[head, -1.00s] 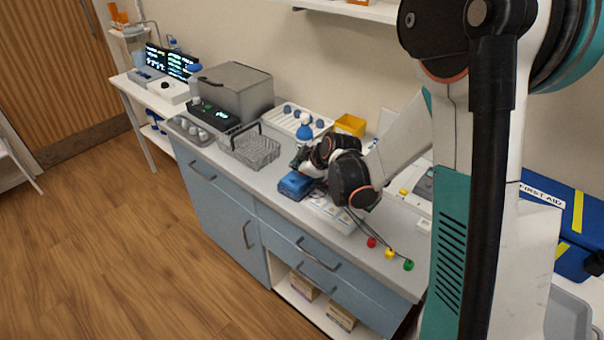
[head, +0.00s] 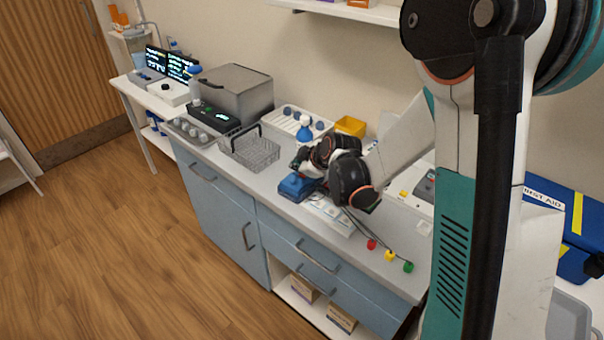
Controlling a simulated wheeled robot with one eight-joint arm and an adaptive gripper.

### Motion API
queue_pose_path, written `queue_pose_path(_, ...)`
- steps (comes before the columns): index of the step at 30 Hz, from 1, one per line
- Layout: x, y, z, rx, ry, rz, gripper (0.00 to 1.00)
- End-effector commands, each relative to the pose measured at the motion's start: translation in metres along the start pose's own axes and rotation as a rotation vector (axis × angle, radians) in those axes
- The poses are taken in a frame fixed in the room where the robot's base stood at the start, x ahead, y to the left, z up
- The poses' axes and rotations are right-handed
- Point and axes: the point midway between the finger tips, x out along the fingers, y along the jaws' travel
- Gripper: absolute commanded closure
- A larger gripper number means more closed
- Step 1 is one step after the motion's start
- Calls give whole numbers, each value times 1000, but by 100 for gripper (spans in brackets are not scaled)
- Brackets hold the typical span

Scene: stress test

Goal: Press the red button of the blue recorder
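A blue device, which looks like the blue recorder (head: 295,189), sits near the front edge of the counter. I cannot make out its red button at this size. My gripper (head: 299,162) is right by the far side of the recorder, and my wrist is to its right. The dark wrist links hide part of the gripper. I cannot tell whether the fingers are open or shut, or whether they touch the recorder.
A wire basket (head: 249,153) stands to the left on the counter (head: 213,158). A blue-capped bottle (head: 304,132) and a white tray (head: 281,120) are behind.

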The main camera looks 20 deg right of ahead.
Motion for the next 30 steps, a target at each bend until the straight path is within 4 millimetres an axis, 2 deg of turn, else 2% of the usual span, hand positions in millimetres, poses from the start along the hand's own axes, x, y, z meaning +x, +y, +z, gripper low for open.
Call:
queue_pose_path(17, -8, 6, -6, 0, 0, 0, 100)
queue_pose_path(30, -35, 26, -26, 0, 0, 0, 100)
